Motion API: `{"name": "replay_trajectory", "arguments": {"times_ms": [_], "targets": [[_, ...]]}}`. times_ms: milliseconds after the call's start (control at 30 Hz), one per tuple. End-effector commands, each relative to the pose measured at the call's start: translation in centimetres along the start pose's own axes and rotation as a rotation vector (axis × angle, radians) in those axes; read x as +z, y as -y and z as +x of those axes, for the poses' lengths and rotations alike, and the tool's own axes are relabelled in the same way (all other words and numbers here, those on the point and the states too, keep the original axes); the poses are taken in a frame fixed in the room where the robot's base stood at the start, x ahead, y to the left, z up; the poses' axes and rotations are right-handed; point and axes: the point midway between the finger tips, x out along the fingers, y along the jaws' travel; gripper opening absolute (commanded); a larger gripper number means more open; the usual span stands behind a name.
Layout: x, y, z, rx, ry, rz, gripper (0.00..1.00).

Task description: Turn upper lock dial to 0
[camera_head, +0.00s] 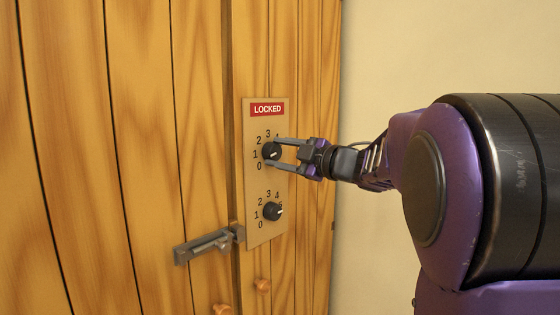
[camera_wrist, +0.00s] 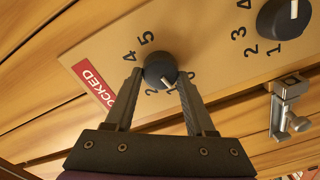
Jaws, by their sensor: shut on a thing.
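The upper lock dial (camera_head: 271,151) is a round black knob with a white pointer mark on a tan plate (camera_head: 265,232) fixed to the wooden door. It also shows in the wrist view (camera_wrist: 158,66), where its mark lies on the side near the 1, between the 2 and the 0; the exact number is hard to read. My gripper (camera_head: 272,153) is shut on this dial, one finger on each side, seen too in the wrist view (camera_wrist: 159,78). The fingers hide part of the number ring. A red LOCKED sign (camera_head: 267,109) is above the dial.
The lower dial (camera_head: 272,211) sits below on the same plate, its mark pointing right. A grey metal latch (camera_head: 207,244) crosses the door seam left of the plate. Two wooden knobs (camera_head: 263,285) are lower down. A bare cream wall (camera_head: 400,50) is at right.

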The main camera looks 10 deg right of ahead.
Motion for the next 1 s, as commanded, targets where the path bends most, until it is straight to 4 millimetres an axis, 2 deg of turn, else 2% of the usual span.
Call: {"name": "replay_trajectory", "arguments": {"times_ms": [500,1000], "targets": [[0.08,0.22,0.00,-0.001,0.001,-0.414,0.00],[0.11,0.23,-0.02,0.000,0.001,-0.549,0.00]]}}
